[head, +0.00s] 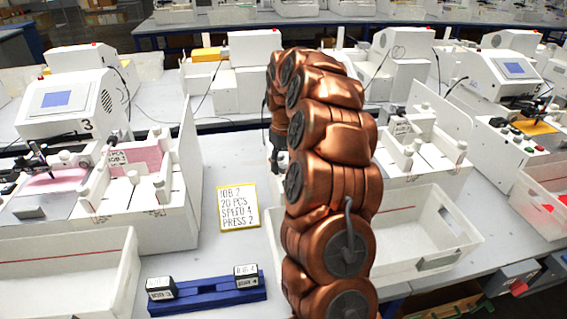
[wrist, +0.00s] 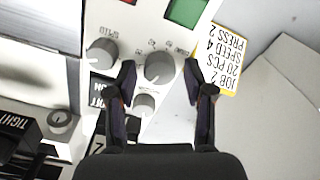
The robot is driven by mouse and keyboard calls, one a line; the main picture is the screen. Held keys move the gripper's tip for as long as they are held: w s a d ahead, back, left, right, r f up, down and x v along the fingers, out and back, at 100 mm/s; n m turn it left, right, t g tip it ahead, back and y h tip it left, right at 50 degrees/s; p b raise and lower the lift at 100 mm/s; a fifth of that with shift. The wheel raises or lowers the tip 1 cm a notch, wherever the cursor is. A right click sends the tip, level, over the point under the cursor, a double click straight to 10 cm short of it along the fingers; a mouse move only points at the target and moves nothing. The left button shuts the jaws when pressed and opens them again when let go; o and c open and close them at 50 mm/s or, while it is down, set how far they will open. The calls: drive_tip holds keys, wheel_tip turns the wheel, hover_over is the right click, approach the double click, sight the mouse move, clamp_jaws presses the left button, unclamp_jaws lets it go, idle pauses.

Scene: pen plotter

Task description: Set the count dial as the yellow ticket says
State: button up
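The yellow-edged ticket (head: 237,207) lies on the table left of my arm and reads JOB 2, 20 PCS, SPEED 4, PRESS 2. It also shows upside down in the wrist view (wrist: 225,62). In the wrist view a grey dial (wrist: 158,68) with small number marks sits on a white panel; its label is not readable, so I cannot confirm it is the count dial. My gripper (wrist: 158,66) is open, its fingertips on either side of this dial with gaps showing. In the head view my arm hides most of the gripper and this panel.
A SPEED dial (wrist: 101,51) is left of the fingers, and a smaller knob (wrist: 145,104) lies between them, nearer the palm. Another knob (wrist: 60,122) is lower left. A blue rack (head: 207,293) with black blocks stands on the table.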

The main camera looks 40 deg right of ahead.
clamp_jaws()
drive_tip(key=shift+f+m+b, duration=0.15)
drive_tip(key=shift+m+b, duration=0.15)
drive_tip(key=shift+b, duration=0.1)
drive_tip(key=shift+f+m+b, duration=0.1)
drive_tip(key=shift+m+b, duration=0.3)
drive_tip(key=shift+b, duration=0.35)
drive_tip(key=shift+m+b, duration=0.8)
drive_tip(key=shift+b, duration=0.15)
drive_tip(key=shift+m+b, duration=1.1)
drive_tip(key=shift+b, duration=0.05)
drive_tip(key=shift+m+b, duration=1)
drive_tip(key=shift+m, duration=0.2)
drive_tip(key=shift+r, duration=0.2)
